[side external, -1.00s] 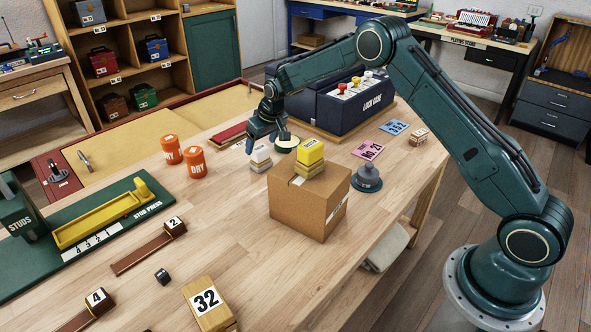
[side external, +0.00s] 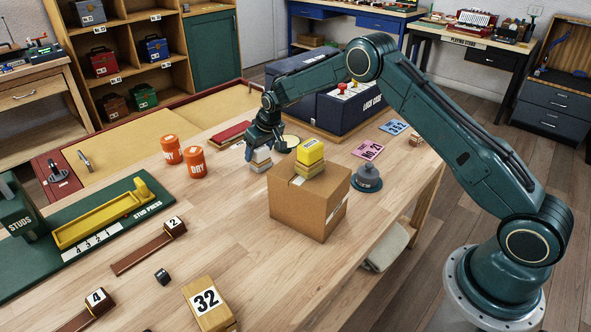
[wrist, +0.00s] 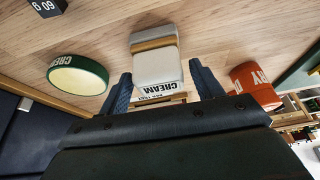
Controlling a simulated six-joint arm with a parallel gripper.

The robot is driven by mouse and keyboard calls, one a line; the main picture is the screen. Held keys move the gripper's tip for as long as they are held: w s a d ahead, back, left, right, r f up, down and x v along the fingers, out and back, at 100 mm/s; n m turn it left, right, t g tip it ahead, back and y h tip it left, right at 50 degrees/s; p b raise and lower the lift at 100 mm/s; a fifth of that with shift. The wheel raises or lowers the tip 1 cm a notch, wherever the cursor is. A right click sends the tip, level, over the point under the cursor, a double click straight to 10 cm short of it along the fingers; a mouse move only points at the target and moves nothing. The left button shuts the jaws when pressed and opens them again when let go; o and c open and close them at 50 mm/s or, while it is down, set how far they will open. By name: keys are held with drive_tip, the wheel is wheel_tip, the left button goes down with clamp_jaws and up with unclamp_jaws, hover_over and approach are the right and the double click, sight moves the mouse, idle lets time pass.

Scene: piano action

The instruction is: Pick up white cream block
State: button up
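The white cream block (wrist: 157,68), marked CREAM, shows in the wrist view with a tan band behind its labelled face. It stands between my gripper's two blue fingers, with a visible gap on each side. In the side view the block (side external: 261,162) is on the workbench behind the cardboard box, its top partly hidden by my gripper (side external: 263,146). My gripper (wrist: 163,88) is open, low over the block. Whether a finger touches it cannot be told.
A green-rimmed round CREAM pad (wrist: 78,76) lies close on one side. Orange cans (side external: 194,162) stand to the left. A cardboard box (side external: 308,203) carries a yellow-topped block (side external: 310,152). The navy Lock Case (side external: 345,108) stands behind.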

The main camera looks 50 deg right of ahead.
drive_tip(key=c, duration=0.9)
drive_tip(key=shift+o, duration=0.2)
drive_tip(key=shift+r, duration=0.2)
wheel_tip(320, 180, up, 20)
drive_tip(key=shift+f, duration=0.15)
